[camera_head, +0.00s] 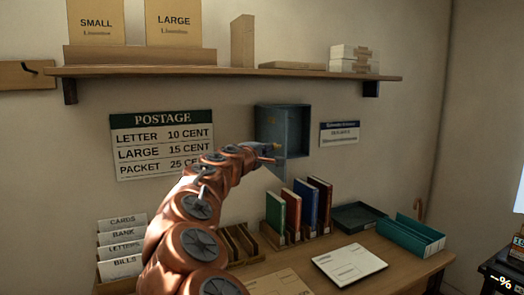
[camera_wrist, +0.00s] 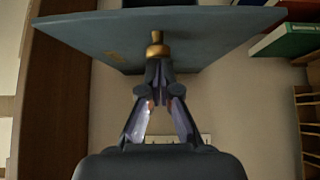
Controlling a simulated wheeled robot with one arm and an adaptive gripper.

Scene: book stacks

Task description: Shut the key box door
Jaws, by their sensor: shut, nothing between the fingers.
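The key box (camera_head: 296,128) is a blue-grey box on the wall under the shelf, and its open front shows in the head view. Its door (camera_wrist: 95,38) fills the upper part of the wrist view as a blue-grey panel with a brass knob (camera_wrist: 156,50). In the head view, my arm partly hides the box's lower left, so the door's exact angle is hard to tell. My gripper (camera_wrist: 158,68) is shut and empty. Its tips are at the knob, touching or very close; I cannot tell which. It also shows in the head view (camera_head: 272,153) at the box's lower edge.
Upright books (camera_head: 305,208) stand on the desk (camera_head: 290,280) below the box, beside a wooden sorter (camera_head: 240,243). A green tray (camera_head: 411,236) is to the right. The shelf (camera_head: 230,72) runs above. A postage sign (camera_head: 160,143) hangs left of the box.

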